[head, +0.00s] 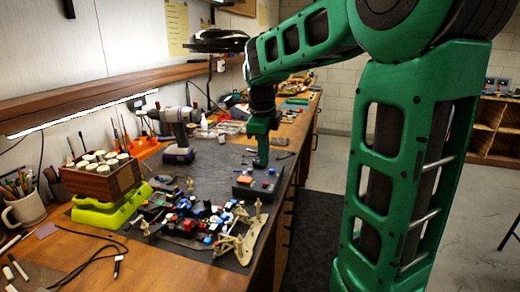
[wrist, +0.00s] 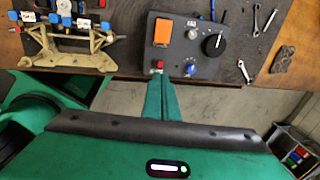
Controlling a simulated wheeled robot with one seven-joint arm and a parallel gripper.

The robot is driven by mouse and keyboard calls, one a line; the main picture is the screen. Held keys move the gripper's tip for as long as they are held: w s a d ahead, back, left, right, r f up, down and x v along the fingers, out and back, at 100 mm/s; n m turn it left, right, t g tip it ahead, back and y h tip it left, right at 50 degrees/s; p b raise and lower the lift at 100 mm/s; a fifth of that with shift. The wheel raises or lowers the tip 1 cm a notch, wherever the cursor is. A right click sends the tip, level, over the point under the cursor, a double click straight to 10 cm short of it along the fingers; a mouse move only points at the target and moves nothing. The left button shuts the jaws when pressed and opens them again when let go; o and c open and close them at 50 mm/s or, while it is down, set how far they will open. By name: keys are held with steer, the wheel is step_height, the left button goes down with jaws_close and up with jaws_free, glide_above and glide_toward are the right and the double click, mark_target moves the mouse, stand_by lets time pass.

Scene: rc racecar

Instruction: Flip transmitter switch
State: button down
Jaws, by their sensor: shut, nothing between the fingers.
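The transmitter (head: 257,191) is a dark grey box on the mat near the bench's front edge. In the wrist view, the transmitter (wrist: 212,66) has an orange rocker switch (wrist: 163,31), a black knob (wrist: 214,45), two blue round parts, and a small red-topped part (wrist: 157,65) at its near edge. My gripper (head: 260,163) points down over the box in the head view. In the wrist view, my gripper (wrist: 159,78) has its green fingers shut and empty, tips right beside the red-topped part. I cannot tell whether they touch it.
The partly built racecar (head: 195,215) lies left of the transmitter. Wrenches (wrist: 264,25) lie right of the transmitter in the wrist view. The floor is beyond the bench edge.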

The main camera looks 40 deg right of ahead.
mark_target(265, 186)
steer(key=f, duration=0.5)
steer(key=w+d+f, duration=0.1)
steer(key=f, duration=0.2)
steer(key=shift+d, duration=0.1)
steer(key=shift+w+d+f+g+y, duration=0.1)
steer(key=shift+d+f+g+y, duration=0.15)
steer(key=shift+g+y, duration=0.3)
steer(key=shift+w+d+f+g+y, duration=0.1)
steer(key=shift+d+f+g+y, duration=0.1)
steer(key=shift+g+y, duration=0.35)
steer(key=shift+f, duration=0.1)
steer(key=shift+s+d, duration=0.1)
steer(key=shift+d, duration=0.05)
steer(key=shift+s+a+f, duration=0.15)
steer(key=shift+s+a, duration=0.1)
steer(key=shift+a, duration=0.45)
step_height(265, 186, up, 15)
steer(key=w+d, duration=0.2)
steer(key=shift+d+t, duration=0.15)
steer(key=shift+t, duration=0.15)
